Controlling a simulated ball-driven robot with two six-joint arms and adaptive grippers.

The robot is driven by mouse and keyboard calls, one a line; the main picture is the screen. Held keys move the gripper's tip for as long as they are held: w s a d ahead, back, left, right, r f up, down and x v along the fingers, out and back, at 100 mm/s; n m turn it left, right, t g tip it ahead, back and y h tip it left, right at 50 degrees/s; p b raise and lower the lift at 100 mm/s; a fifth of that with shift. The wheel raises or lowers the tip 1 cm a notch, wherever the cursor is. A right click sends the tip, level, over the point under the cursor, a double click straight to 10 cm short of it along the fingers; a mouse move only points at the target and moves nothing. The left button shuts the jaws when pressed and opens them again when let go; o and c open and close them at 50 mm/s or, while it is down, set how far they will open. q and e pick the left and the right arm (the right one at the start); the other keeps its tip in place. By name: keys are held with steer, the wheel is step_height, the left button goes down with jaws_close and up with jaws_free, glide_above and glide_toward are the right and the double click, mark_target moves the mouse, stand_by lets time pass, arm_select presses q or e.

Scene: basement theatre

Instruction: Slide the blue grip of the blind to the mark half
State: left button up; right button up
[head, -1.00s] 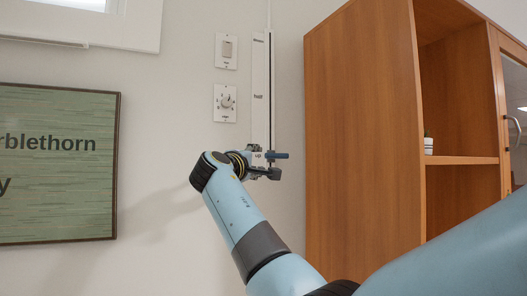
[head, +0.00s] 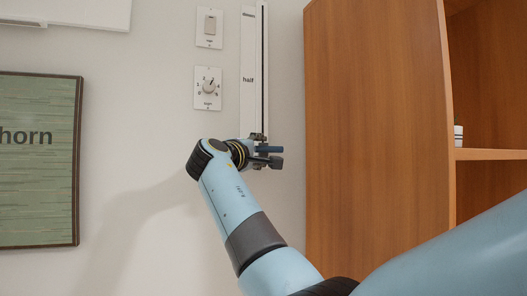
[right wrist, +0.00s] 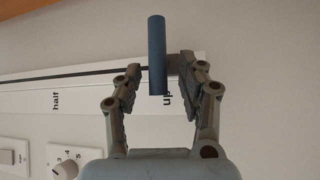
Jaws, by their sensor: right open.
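The blind's white track (head: 248,50) runs vertically on the wall with a dark slot along it. The mark half (head: 248,79) is printed on it. The blue grip (head: 270,149) is a short rod low on the track, well below that mark. In the right wrist view the grip (right wrist: 157,50) stands between the two fingers of my right gripper (right wrist: 158,75). The fingers are open, with a visible gap on both sides. There the grip is by the label "up" (right wrist: 167,99), and the half mark (right wrist: 56,100) is off to the left. My left gripper is not in view.
A wall switch (head: 209,27) and a dial plate (head: 207,88) are left of the track. A wooden cabinet (head: 375,130) stands close to its right. A green framed sign (head: 38,160) hangs at the far left.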

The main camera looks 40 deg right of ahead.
steer(key=shift+s+a+r, duration=0.1)
steer(key=shift+a, duration=0.15)
steer(key=shift+c, duration=0.5)
steer(key=shift+d, duration=0.15)
steer(key=c, duration=0.4)
jaws_close()
arm_select(q)
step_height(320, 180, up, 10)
steer(key=p, duration=1)
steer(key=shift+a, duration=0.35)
arm_select(e)
step_height(320, 180, up, 19)
steer(key=shift+r, duration=0.2)
steer(key=o, duration=0.5)
jaws_free()
